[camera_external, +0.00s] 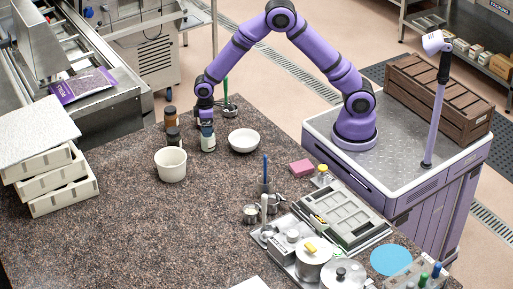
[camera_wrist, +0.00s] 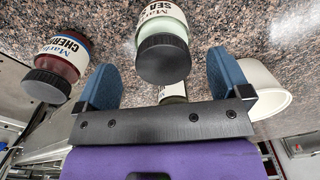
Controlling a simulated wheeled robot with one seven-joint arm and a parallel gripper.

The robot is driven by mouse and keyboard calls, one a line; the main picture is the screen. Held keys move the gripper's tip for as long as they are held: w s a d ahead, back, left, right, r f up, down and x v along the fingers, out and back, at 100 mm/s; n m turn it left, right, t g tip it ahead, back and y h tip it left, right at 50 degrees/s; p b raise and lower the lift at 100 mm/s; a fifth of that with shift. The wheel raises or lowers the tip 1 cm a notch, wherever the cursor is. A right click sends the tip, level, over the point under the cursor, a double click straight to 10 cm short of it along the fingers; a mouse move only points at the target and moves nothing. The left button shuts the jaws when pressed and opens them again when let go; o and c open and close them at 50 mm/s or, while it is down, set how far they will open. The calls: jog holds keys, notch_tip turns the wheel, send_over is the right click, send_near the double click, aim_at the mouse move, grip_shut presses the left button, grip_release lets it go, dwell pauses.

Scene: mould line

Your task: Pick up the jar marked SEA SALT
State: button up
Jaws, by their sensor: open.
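The jar marked SEA S… (camera_wrist: 160,18), the rest of its label cut off, has a pale green body, a white label and a dark lid. In the wrist view its lid lies between the two blue fingers of my gripper (camera_wrist: 162,60), with space on both sides. In the external view a pale jar with a white label (camera_external: 208,144) stands upright on the counter, right under my gripper (camera_external: 206,122). My gripper is open, pointing down, holding nothing. A red jar marked CHER… (camera_wrist: 57,60) with a dark lid stands left of the fingers in the wrist view.
Two dark-lidded jars, one brown (camera_external: 170,121) and one darker (camera_external: 173,138), stand left of the pale jar. A white tub (camera_external: 171,166) is in front, a white bowl (camera_external: 243,140) to the right. The speckled counter (camera_external: 130,225) has bare room at front left.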

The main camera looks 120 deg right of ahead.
jog(key=f, duration=0.5)
jog(key=shift+s+a, duration=0.1)
jog(key=shift+a, duration=0.15)
jog(key=shift+c, duration=0.4)
jog(key=c, duration=1.2)
jog(key=shift+o, duration=0.2)
jog(key=shift+r, duration=0.1)
